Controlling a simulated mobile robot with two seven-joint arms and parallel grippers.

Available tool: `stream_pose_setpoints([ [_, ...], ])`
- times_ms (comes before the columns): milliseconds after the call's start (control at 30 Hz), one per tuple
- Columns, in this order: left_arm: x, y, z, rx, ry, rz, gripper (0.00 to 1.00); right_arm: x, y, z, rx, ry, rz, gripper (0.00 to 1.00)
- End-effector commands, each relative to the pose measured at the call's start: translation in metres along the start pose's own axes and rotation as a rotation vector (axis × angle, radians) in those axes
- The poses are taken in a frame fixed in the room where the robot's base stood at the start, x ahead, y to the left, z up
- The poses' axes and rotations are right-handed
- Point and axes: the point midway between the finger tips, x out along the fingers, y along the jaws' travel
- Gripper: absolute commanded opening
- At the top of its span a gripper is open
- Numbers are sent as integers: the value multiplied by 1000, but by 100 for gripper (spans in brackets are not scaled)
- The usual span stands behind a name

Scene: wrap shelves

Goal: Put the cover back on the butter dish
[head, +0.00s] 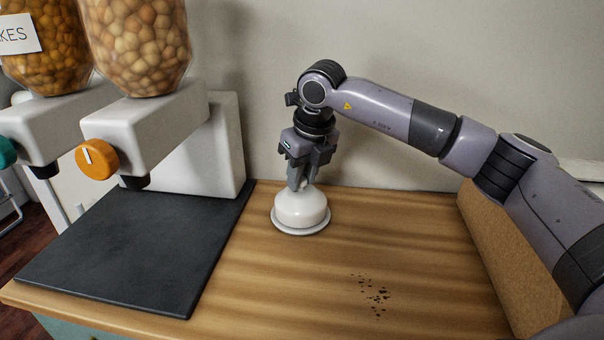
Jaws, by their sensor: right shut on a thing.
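The white, round butter dish cover (300,211) is in the middle of the head view, over a round dish (302,233) whose pale rim shows below it. I cannot tell whether the cover rests fully on the dish or sits slightly above it. My right gripper (302,186) points down from above and is shut on the knob at the cover's top. The fingers hide most of the knob. The dish stands on the wooden counter (330,285). My left gripper is not in view.
A cereal dispenser (185,135) with an orange knob (97,159) stands at the left on a dark mat (130,250). Dark crumbs (372,293) lie on the counter in front of the dish. A brown panel (510,260) borders the right side. The counter's front middle is otherwise clear.

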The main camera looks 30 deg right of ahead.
Motion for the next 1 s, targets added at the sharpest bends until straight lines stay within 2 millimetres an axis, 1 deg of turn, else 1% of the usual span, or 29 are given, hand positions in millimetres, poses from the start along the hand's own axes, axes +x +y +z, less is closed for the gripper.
stream_pose_setpoints([
  [367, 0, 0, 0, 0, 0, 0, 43, 0, 0, 0, 0, -1, 0, 0],
  [400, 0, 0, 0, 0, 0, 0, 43, 0, 0, 0, 0, -1, 0, 38],
  [467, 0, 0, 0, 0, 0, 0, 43, 0, 0, 0, 0, -1, 0, 57],
  [667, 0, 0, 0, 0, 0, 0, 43, 0, 0, 0, 0, -1, 0, 58],
  [700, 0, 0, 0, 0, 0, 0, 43, 1, 0, 0, 0, 0, 0, 64],
  [767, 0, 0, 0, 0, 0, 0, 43, 1, 0, 0, 0, 0, 0, 83],
  [1000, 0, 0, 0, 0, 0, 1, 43, 1, 0, 0, 0, 0, 0, 83],
])
